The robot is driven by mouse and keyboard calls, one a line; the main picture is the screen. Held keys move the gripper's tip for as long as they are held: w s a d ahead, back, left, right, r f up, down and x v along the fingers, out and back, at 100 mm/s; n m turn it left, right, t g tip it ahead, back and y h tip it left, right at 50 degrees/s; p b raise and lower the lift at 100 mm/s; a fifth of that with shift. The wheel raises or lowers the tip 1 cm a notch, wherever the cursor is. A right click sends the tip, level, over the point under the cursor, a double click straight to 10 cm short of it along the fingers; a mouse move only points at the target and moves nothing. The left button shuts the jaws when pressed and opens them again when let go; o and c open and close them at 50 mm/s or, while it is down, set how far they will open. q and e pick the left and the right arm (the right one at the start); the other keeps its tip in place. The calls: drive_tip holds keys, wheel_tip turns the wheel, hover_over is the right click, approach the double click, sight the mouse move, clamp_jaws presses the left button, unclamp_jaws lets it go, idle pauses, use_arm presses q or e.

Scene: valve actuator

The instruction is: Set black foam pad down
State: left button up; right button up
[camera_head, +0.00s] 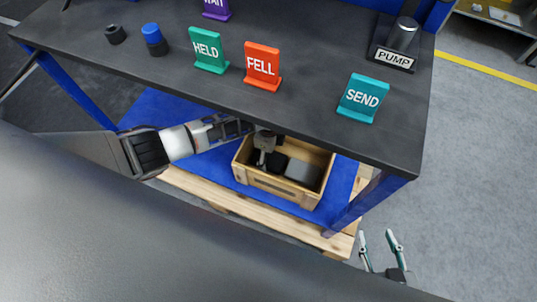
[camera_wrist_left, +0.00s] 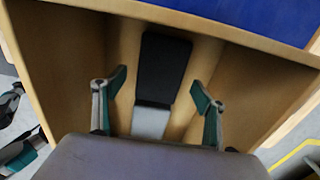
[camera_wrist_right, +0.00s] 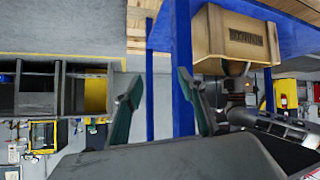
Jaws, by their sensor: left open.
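The black foam pad (camera_wrist_left: 163,68) lies inside the wooden crate (camera_head: 277,188), beside a pale grey surface (camera_wrist_left: 150,122) in the left wrist view. In the head view a black shape in the crate (camera_head: 278,162) is partly hidden by my left gripper (camera_head: 263,156), which reaches down into the crate. The left fingers (camera_wrist_left: 156,92) are spread apart, with the pad between and beyond them, not visibly touching it. My right gripper (camera_head: 380,243) is open and empty, outside the crate to the right; its fingers (camera_wrist_right: 158,85) show apart in the right wrist view.
A grey block (camera_head: 303,171) sits in the crate's right part. The crate stands on a blue surface over a wooden pallet (camera_head: 225,196), under the dark table (camera_head: 310,110). The table carries HELD, FELL and SEND signs and a PUMP block. Blue table legs (camera_head: 365,198) stand nearby.

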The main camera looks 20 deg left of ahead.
sight(269, 157)
use_arm(q)
drive_tip(key=r, duration=0.1)
drive_tip(key=r+p, duration=0.1)
drive_tip(key=r, duration=0.2)
drive_tip(key=shift+w+r+p, duration=0.25)
drive_tip(key=shift+w+p, duration=0.05)
drive_tip(key=shift+w, duration=0.05)
drive_tip(key=r, duration=0.1)
drive_tip(key=r+p, duration=0.1)
drive_tip(key=shift+s+r, duration=0.3)
drive_tip(key=shift+r, duration=0.1)
use_arm(e)
drive_tip(key=shift+s+d+f+h, duration=0.3)
drive_tip(key=shift+s+d, duration=0.25)
drive_tip(key=shift+s, duration=0.1)
drive_tip(key=shift+w+r, duration=0.1)
